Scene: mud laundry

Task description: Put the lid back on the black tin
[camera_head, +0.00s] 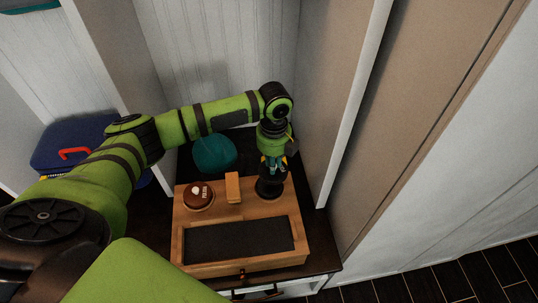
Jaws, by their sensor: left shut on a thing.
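My left gripper (275,168) points down over the right rear of a wooden box top and is shut on a small dark thing, which seems to be the lid. The round black tin (270,190) is right below the fingertips. Lid and tin are both dark and small here, so I cannot tell whether they touch or whether the lid sits level. My right gripper is not in view.
A round brown tin (198,197) with a pale mark and an upright wooden block (233,187) stand on the wooden box (185,245), behind its dark inset panel (240,240). A teal rounded object (214,154) is behind. A wall panel rises close on the right.

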